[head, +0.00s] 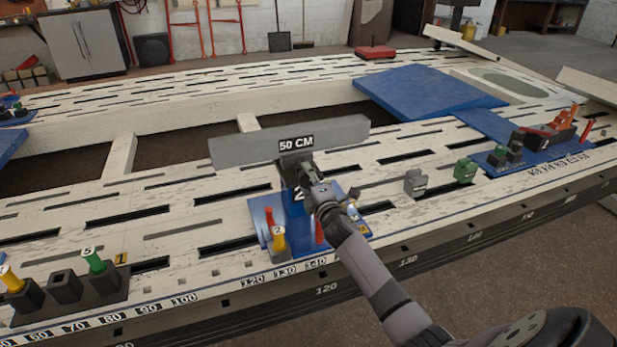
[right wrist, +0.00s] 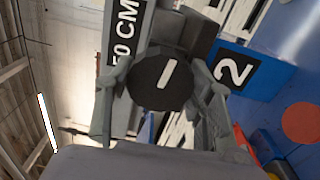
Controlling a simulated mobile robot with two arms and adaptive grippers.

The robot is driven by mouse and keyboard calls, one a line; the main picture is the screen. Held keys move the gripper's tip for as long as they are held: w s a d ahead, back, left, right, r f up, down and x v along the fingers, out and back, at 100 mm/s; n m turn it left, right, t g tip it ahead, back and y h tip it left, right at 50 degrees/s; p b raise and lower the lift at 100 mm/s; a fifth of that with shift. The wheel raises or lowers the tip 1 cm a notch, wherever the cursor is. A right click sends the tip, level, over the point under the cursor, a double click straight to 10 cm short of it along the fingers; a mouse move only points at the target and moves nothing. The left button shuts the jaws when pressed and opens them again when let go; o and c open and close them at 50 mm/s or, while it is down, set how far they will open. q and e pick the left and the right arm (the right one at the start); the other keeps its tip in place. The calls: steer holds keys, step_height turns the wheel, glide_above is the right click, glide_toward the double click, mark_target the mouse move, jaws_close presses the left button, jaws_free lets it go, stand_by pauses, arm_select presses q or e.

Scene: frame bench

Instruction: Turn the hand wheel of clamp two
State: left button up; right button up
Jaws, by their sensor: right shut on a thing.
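Clamp two stands on a blue base plate (head: 262,222) marked 2, near the front edge of the bench. A long grey bar (head: 240,150) labelled 50 CM sits across its top. My right gripper (head: 308,180) reaches the clamp from the front. In the right wrist view its two fingers lie on either side of the round black hand wheel (right wrist: 152,92) and are shut on it. The wheel's white line is tilted from upright. In the head view the gripper mostly hides the wheel. My left gripper is in neither view.
Red pegs and a yellow peg (head: 278,240) stand on the base close to my right wrist. Grey (head: 415,182) and green (head: 465,171) blocks stand to the right. A holder with coloured pegs (head: 95,260) is at left. Long slots cut the bench top.

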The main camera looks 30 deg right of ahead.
steer(key=m+p, duration=0.1)
steer(key=m, duration=0.2)
steer(key=shift+m, duration=0.4)
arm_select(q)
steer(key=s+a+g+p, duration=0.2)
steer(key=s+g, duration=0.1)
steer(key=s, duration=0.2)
arm_select(e)
steer(key=m, duration=0.3)
steer(key=shift+r+m, duration=0.1)
steer(key=shift+m, duration=0.7)
steer(key=m+p, duration=0.2)
steer(key=m, duration=0.2)
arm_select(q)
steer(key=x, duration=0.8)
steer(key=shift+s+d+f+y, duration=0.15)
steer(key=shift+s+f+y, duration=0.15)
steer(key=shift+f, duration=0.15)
arm_select(e)
steer(key=shift+m, duration=0.7)
steer(key=o, duration=1.2)
steer(key=shift+c, duration=0.2)
